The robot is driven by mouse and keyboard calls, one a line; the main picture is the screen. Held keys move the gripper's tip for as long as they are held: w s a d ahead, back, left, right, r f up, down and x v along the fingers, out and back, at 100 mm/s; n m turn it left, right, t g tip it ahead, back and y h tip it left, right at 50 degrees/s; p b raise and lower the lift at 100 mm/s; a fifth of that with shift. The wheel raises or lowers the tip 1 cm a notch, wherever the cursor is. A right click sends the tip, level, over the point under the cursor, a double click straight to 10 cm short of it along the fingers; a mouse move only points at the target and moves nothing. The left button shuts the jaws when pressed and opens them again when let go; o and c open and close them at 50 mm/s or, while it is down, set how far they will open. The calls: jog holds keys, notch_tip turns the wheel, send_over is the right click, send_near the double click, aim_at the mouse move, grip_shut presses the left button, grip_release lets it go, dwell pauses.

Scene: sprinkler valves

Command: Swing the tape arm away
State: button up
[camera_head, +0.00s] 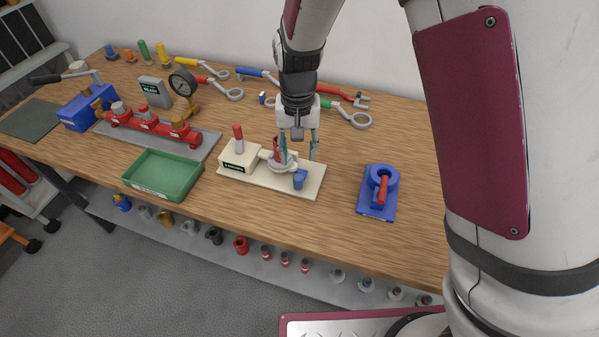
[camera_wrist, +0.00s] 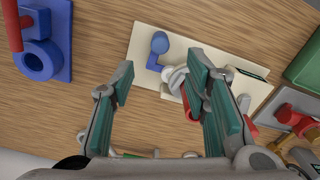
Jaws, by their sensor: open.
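A cream fixture (camera_head: 255,180) stands on the bench with a labelled box, a red-topped post (camera_head: 238,138) and a pale round fitting with red behind my fingers. A short blue arm with a round blue head (camera_head: 299,179) sits at its right end; it also shows in the wrist view (camera_wrist: 159,43). I take this for the tape arm, though the frames do not confirm it. My gripper (camera_head: 298,150) points down over the fixture, open, one finger close to the pale fitting. Contact cannot be told.
A blue stand with a red handle (camera_head: 381,190) is to the right. A green tray (camera_head: 163,175) and a red manifold with a gauge (camera_head: 150,122) are to the left. Several wrenches lie behind. The bench is clear between the fixture and the blue stand.

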aim_at(298, 177)
notch_tip(298, 177, down, 10)
jog(key=shift+f+p, duration=0.15)
jog(key=shift+p, duration=0.2)
grip_shut()
